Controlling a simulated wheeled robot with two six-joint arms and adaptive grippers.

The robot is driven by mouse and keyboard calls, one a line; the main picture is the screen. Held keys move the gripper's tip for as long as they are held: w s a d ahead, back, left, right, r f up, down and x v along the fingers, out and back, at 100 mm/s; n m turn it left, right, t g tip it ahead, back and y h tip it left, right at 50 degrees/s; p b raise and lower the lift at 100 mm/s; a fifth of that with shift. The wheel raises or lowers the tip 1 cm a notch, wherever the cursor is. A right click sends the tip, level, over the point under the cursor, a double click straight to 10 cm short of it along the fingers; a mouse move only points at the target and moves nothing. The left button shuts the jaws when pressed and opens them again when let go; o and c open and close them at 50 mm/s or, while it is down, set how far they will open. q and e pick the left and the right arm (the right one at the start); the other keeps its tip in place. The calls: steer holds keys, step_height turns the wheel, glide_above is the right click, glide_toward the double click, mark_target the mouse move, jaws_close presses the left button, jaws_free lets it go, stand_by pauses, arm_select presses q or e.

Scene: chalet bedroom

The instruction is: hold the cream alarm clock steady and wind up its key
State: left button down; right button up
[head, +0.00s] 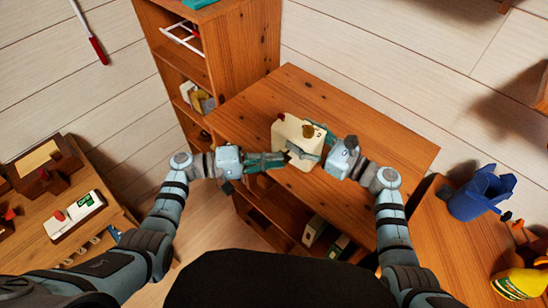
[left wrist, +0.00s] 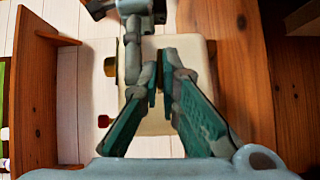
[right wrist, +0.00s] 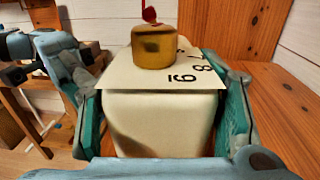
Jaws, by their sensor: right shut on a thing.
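The cream alarm clock (head: 292,131) is on the wooden cabinet top, with dark digits (right wrist: 190,75) on its upper plate. A round brass piece (right wrist: 153,47) stands on that plate, with a small red part above it; I cannot tell whether this is the key. My right gripper (head: 322,155) is shut on the clock's body, one finger on each side in the right wrist view (right wrist: 160,110). My left gripper (left wrist: 160,75) is at the clock's left side, its fingers close together with a narrow gap and cream surface behind. No key shows clearly between them.
The wooden cabinet top (head: 385,150) is clear to the right of the clock. A tall bookshelf (head: 240,50) stands behind on the left. A low table with boxes is at left.

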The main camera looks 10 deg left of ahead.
arm_select(q)
steer(key=m+y, duration=0.2)
steer(key=y, duration=0.1)
steer(key=r+m+t+y, duration=0.1)
steer(key=m+y, duration=0.1)
steer(key=y, duration=0.1)
steer(key=d+m+y, duration=0.1)
steer(key=m+y, duration=0.1)
steer(key=y, duration=0.1)
steer(key=shift+s+r+m+t, duration=0.15)
steer(key=shift+s+m+t, duration=0.15)
steer(key=shift+s+m, duration=0.1)
steer(key=shift+y, duration=0.3)
stand_by(0.4)
steer(key=c, duration=1.8)
jaws_free()
steer(key=shift+w, duration=0.15)
steer(key=shift+a, duration=0.1)
steer(key=v, duration=1.2)
